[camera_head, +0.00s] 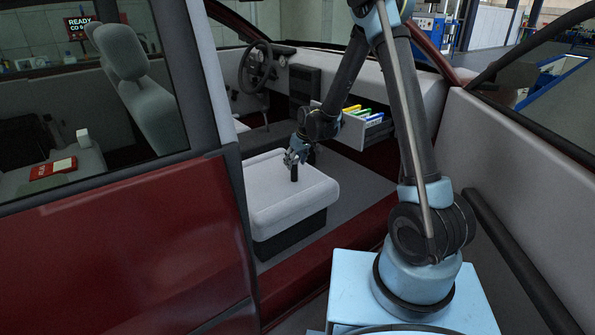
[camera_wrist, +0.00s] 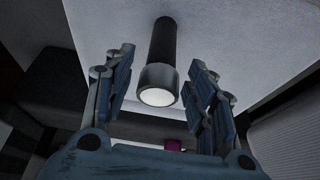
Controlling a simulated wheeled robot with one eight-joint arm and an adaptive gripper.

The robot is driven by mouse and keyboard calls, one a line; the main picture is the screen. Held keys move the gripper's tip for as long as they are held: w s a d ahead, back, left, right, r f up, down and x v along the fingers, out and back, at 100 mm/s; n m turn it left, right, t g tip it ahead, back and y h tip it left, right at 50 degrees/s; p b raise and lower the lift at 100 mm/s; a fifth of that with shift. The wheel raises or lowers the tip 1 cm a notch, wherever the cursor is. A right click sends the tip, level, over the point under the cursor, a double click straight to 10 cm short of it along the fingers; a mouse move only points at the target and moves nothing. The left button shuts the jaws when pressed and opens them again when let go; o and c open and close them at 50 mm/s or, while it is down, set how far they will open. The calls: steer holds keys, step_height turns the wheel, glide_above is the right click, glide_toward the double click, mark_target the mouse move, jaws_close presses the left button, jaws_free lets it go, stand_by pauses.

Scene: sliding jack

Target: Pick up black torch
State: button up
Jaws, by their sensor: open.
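The black torch (camera_wrist: 160,62) shows in the wrist view with its lit-looking pale lens toward the camera. It lies between the two spread fingers of my gripper (camera_wrist: 159,93), with gaps on both sides. In the head view the torch (camera_head: 294,174) is a small dark cylinder at the light grey seat cushion (camera_head: 300,201) inside the red car. My gripper (camera_head: 292,157) is at its upper end there, open. The wrist view shows the pale cushion surface (camera_wrist: 235,35) behind the torch.
An open drawer (camera_head: 345,130) in the dashboard holds several coloured items. The steering wheel (camera_head: 256,67) is at the back left. The red door sill (camera_head: 335,243) and door frame (camera_head: 213,100) border the opening. A red book (camera_head: 53,168) lies on the rear seat.

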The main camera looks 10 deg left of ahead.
steer(key=shift+x, duration=2.7)
steer(key=shift+w+a, duration=0.1)
steer(key=shift+a, duration=0.05)
jaws_close()
